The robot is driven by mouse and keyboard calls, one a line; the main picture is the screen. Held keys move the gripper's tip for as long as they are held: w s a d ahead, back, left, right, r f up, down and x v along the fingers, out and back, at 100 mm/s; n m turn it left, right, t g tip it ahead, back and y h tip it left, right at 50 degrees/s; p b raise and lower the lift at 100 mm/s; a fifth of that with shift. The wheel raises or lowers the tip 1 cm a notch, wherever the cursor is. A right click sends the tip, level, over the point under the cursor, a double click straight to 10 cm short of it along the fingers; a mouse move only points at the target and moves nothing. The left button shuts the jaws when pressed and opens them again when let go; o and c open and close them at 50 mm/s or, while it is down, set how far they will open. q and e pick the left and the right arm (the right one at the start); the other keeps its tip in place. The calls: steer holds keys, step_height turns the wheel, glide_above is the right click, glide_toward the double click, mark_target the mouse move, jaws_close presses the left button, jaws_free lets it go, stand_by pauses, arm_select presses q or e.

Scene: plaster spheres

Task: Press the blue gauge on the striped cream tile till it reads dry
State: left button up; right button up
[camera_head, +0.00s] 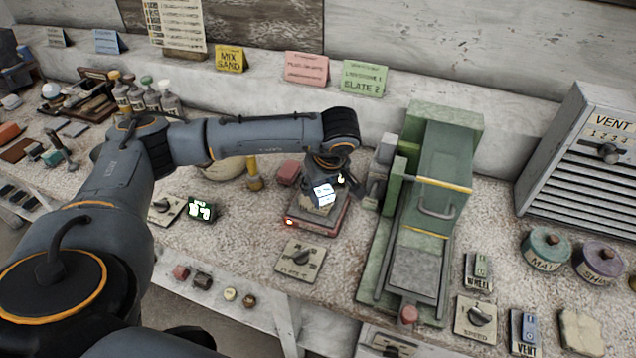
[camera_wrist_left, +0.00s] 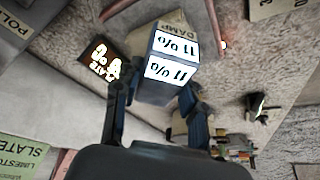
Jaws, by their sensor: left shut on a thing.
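My left gripper (camera_head: 322,190) points down over a red-edged stand (camera_head: 330,228) at the bench's middle. It is shut on the blue-grey gauge (camera_wrist_left: 160,90), whose body sits between the two fingers in the left wrist view. The gauge's white display (camera_head: 324,194) shows two readings, both 11% in the left wrist view. A cream surface marked DAMP (camera_wrist_left: 178,22) lies just beyond the gauge, between the stand's reddish edges. Its stripes do not show clearly, and I cannot tell whether the gauge touches it. My right gripper is out of view.
A red light (camera_head: 290,222) glows on the stand's corner. A green machine (camera_head: 440,150) stands close on the right. A dial plate (camera_head: 300,257) lies in front, a lit dark display (camera_head: 201,210) to the left. A vent box (camera_head: 590,150) and round tins (camera_head: 547,248) are farther right.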

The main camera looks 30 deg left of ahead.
arm_select(q)
steer(key=shift+r+p, duration=1.85)
steer(key=shift+r, duration=1.65)
